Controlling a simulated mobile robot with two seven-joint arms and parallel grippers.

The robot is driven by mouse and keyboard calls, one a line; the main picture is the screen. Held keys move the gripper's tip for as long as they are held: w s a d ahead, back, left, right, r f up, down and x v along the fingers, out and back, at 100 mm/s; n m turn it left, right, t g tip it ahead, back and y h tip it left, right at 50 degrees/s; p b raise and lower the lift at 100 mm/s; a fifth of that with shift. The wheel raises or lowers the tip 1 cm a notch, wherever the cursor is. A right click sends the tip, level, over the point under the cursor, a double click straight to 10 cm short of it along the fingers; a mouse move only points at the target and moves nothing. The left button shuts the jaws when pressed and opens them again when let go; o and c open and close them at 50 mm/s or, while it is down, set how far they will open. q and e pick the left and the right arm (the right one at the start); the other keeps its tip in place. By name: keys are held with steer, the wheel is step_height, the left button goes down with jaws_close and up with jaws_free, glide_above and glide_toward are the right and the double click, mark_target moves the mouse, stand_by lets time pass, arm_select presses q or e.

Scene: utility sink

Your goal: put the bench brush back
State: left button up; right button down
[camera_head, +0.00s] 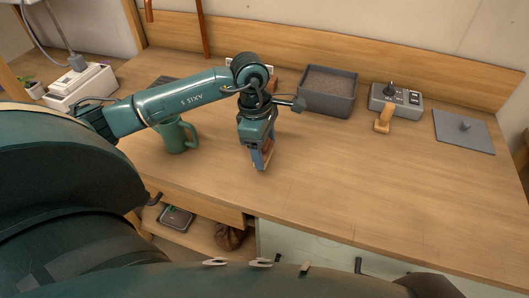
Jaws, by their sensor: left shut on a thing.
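My left gripper (262,161) points down over the middle of the bench, near its front edge. It is shut on a small tan and reddish-brown wooden piece, which I take to be the bench brush (266,154). The fingers hide most of it, and I cannot tell whether its lower end touches the bench top. My right gripper is not in view.
A green mug (176,137) stands just left of the gripper. A grey open bin (327,92), a grey control box (396,101), an orange-tan wooden object (384,121) and a grey plate (464,130) are to the right. The front right bench top (380,185) is clear.

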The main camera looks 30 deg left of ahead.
mark_target(264, 156)
arm_select(q)
step_height(264, 156, down, 2)
steer(key=shift+f, duration=0.55)
steer(key=o, duration=1)
steer(key=shift+o, duration=0.2)
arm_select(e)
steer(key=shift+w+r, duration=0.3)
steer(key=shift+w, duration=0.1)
arm_select(q)
steer(key=shift+r, duration=0.1)
